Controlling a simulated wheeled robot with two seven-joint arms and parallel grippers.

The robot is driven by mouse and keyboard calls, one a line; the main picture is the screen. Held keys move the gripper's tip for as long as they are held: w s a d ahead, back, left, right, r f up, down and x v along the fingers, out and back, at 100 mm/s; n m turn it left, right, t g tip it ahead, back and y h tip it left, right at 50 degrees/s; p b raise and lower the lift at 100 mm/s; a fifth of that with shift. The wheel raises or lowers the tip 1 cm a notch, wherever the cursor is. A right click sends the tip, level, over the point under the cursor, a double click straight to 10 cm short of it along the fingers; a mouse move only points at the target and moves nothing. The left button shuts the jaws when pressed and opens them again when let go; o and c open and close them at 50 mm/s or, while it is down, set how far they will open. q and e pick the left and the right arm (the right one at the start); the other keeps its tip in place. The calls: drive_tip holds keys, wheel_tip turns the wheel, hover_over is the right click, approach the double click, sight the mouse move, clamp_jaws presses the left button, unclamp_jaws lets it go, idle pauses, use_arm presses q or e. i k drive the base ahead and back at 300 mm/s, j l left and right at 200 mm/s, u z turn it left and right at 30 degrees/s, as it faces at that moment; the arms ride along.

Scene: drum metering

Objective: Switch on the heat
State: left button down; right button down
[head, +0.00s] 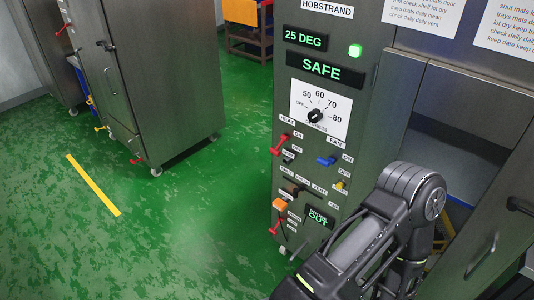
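The steel control cabinet (361,103) stands right of centre in the head view. A red lever (279,145) sits under the HEAT label, beside ON and OFF labels; its grip slants down to the left. I cannot tell for sure which setting it is in. Above it is a dial (316,116) marked OFF and 50 to 80. The upper display (305,39) reads 25 DEG and the one below (325,70) reads SAFE. A dark arm of mine bends at the lower right, in front of the cabinet. Neither gripper shows.
A blue lever (327,161) sits under the FAN label. Lower are a yellow knob (340,185), an orange block (279,204), another red lever (275,228) and a display (319,217) reading OUT. A green lamp (355,50) is lit.

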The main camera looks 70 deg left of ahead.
sight(279, 146)
drive_tip(key=u, duration=2.3)
